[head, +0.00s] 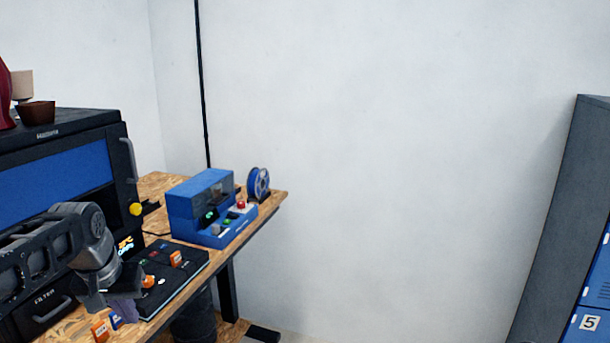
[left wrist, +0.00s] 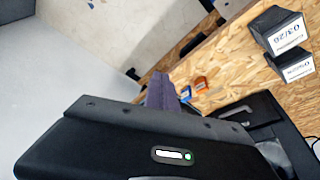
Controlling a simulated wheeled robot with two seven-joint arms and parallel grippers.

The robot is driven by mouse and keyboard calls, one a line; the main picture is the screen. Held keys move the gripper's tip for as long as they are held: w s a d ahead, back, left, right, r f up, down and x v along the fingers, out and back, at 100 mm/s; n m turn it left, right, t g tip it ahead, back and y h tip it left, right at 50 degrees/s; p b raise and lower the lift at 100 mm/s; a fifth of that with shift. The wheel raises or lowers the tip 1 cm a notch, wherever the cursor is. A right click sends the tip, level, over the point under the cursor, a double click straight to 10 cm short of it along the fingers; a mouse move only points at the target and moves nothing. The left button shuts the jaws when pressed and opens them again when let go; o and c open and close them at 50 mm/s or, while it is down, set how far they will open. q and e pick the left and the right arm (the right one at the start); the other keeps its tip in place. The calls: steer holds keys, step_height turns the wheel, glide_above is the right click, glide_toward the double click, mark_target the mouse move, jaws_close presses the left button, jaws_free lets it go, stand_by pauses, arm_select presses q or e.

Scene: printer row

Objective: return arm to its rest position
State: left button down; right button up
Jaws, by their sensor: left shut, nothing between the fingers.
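My left arm comes in from the left in the head view, in front of the dark printer (head: 55,170). Its gripper (head: 125,308) points down over the front edge of the wooden bench (head: 155,185), by a black board (head: 185,270). The gripper's purple fingers also show in the left wrist view (left wrist: 160,92), shut with nothing between them. My right gripper is in neither view.
Small orange and blue pieces (head: 100,331) lie near the gripper. A blue machine (head: 205,205) and a blue spool (head: 259,184) stand farther back. Labelled black boxes (left wrist: 278,30) show in the wrist view. A grey locker (head: 565,210) stands right; open space lies between.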

arm_select(q)
steer(key=w+d+f+m+t+h, duration=0.1)
steer(key=w+d+f, duration=0.2)
steer(key=d+f, duration=0.3)
steer(key=w+d+f+t+h, duration=0.15)
steer(key=w+d+f, duration=0.25)
steer(key=f, duration=0.4)
steer(key=s+d+f+b, duration=0.1)
steer(key=s+d+f, duration=0.2)
steer(key=d+f, duration=0.35)
steer(key=s+d+f+b, duration=0.1)
steer(key=s+d+f, duration=0.2)
steer(key=f, duration=0.7)
steer(key=s+d+f+g, duration=0.1)
steer(key=s+d+f, duration=0.2)
steer(key=s+f, duration=0.3)
steer(key=s+d+f+g+h+b, duration=0.1)
steer(key=s+d+f+g, duration=0.1)
steer(key=s+f, duration=0.4)
steer(key=s+d+f+g+h, duration=0.1)
steer(key=s+d+f, duration=0.3)
steer(key=s, duration=1)
steer(key=shift+s+d+f+g, duration=0.25)
steer(key=shift+d+f+g, duration=0.15)
steer(key=shift+f+g, duration=0.45)
